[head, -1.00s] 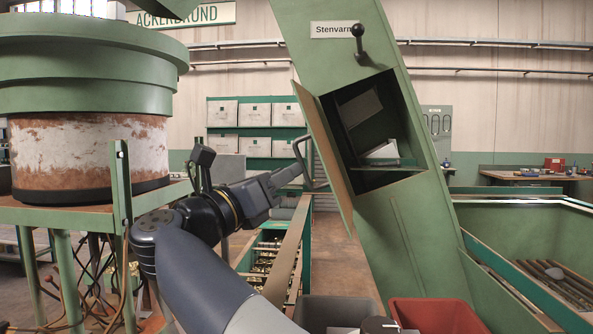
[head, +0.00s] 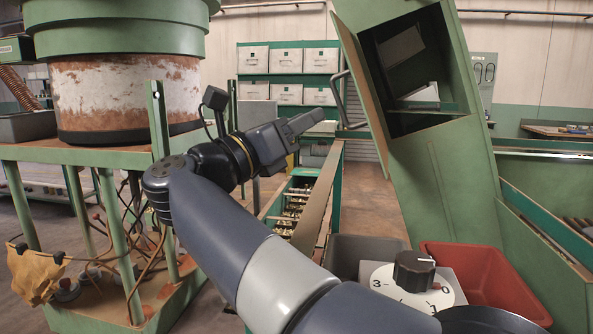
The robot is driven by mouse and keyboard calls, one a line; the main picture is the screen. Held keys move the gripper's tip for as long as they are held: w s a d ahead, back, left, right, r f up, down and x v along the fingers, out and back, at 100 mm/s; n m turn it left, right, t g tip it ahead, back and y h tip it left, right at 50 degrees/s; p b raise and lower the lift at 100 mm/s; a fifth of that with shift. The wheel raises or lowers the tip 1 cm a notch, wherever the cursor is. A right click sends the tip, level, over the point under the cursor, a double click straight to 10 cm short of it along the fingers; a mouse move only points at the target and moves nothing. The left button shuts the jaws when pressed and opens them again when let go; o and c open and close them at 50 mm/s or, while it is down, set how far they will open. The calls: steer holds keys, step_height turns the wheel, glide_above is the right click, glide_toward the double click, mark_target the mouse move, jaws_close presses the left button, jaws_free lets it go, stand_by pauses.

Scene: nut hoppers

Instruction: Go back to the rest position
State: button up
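My gripper (head: 314,119) is at the end of my arm, left of the green chute. It points right, toward the metal handle (head: 343,100) of the hatch door. A small gap shows between the gripper's tip and the handle, and nothing shows held in it. The fingers are seen from the side, so I cannot tell whether they are open or shut. The hatch door (head: 366,90) on the chute stands open, showing the dark opening (head: 418,65) with a pale sheet inside.
A large green and rusty drum (head: 125,92) on a green stand is at the left. A grey bin (head: 352,254) and a red bin (head: 470,272) sit at the lower right, by a white dial with a black knob (head: 414,270). Shelves with white boxes (head: 287,60) stand behind.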

mark_target(339, 102)
steer(key=p+x, duration=0.1)
steer(key=x, duration=0.7)
steer(key=shift+w+d+r, duration=0.1)
steer(key=shift+w+d, duration=0.05)
steer(key=shift+d, duration=0.15)
steer(key=shift+d+r, duration=0.1)
steer(key=shift+d, duration=0.05)
